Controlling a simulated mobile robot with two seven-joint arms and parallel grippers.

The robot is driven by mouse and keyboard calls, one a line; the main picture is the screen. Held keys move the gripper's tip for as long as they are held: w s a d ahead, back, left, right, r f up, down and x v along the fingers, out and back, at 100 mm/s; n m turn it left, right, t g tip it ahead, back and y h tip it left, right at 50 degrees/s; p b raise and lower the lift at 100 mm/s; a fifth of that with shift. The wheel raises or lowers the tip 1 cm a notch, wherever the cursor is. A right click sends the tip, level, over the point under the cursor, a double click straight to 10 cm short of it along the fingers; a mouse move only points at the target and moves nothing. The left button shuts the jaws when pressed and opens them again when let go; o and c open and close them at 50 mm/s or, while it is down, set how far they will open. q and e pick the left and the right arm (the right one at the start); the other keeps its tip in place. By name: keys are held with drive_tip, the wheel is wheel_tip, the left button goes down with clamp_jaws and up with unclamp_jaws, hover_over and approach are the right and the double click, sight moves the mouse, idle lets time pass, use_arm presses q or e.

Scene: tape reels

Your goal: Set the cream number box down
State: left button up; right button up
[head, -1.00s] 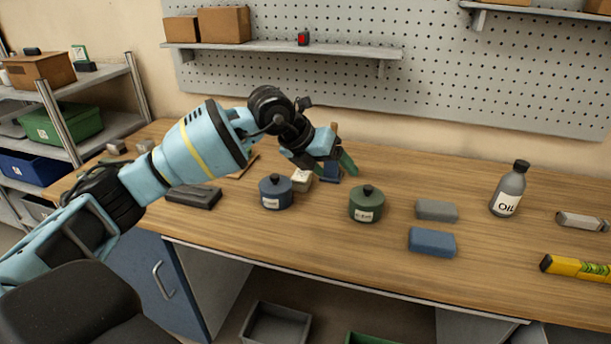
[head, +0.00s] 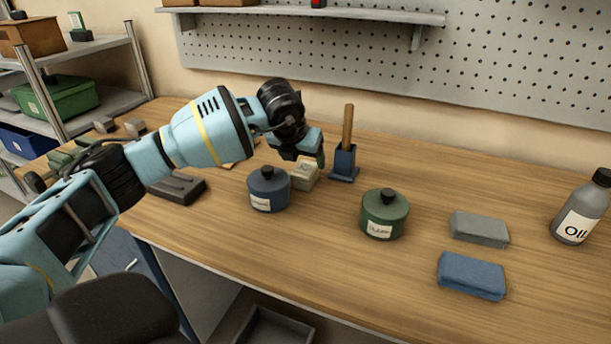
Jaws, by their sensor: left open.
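The cream number box (head: 304,177) sits on the wooden bench, just right of and behind the blue lidded pot (head: 268,190). The pot hides part of its left side. My left gripper (head: 314,160) is open, right above and behind the box. Its fingers are mostly hidden by the gripper body, so I cannot tell whether they touch the box. My right gripper is not in view.
A blue holder with a wooden handle (head: 344,164) stands close right of the gripper. A green lidded pot (head: 384,214), grey block (head: 479,228), blue block (head: 471,275) and oil bottle (head: 582,208) are farther right. The bench behind them is clear.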

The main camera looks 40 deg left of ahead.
sight(304, 168)
use_arm(q)
drive_tip(key=shift+s+x, duration=0.15)
drive_tip(key=shift+x, duration=1.2)
drive_tip(key=shift+s+x, duration=0.15)
drive_tip(key=shift+x, duration=1.2)
drive_tip(key=shift+f, duration=0.15)
drive_tip(key=c, duration=1.2)
drive_tip(key=shift+o, duration=0.2)
drive_tip(key=shift+r, duration=5.05)
